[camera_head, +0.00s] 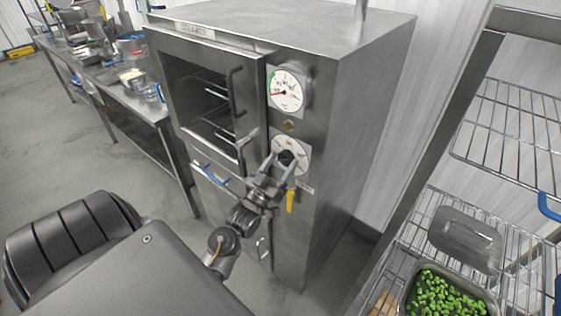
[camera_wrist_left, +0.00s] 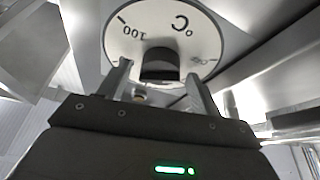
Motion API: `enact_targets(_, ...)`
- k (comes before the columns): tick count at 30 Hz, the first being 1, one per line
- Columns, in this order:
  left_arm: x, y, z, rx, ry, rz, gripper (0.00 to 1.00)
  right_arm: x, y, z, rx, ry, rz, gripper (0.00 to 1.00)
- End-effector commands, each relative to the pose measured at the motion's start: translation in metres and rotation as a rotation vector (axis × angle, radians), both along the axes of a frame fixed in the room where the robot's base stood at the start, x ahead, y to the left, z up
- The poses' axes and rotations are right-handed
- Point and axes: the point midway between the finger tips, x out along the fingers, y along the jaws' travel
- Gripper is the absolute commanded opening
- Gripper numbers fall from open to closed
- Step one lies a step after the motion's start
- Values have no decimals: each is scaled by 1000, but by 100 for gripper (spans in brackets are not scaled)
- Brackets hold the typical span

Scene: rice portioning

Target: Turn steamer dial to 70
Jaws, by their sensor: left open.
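The steamer (camera_head: 330,90) is a tall metal cabinet in the middle of the head view. In the left wrist view the dial face (camera_wrist_left: 125,45) shows "100" and "°C", and the dark knob (camera_wrist_left: 159,66) sits between my fingers. My left gripper (camera_head: 281,163) is open at the dial, one finger on each side of the knob. I cannot tell whether the fingers touch it. The knob's pointer setting is not readable. My right gripper is not in view.
The steamer's door has a dark handle (camera_head: 235,95) left of the dial. A yellow-handled valve (camera_head: 291,200) hangs just below the dial. A wire rack (camera_head: 510,240) with a tray of green vegetables (camera_head: 440,295) stands at right. A metal table (camera_head: 150,108) is at left.

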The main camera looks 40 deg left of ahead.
Motion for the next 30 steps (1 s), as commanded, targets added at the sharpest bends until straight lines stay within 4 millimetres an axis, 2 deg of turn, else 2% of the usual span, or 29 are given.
enact_targets(7,0,0,0,0,0,0,63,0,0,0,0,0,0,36)
enact_targets(17,0,0,0,0,0,0,21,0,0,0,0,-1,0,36)
enact_targets(25,0,1,-1,31,1,0,21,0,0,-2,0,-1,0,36)
enact_targets(30,0,1,-2,116,3,-1,21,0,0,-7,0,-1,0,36)
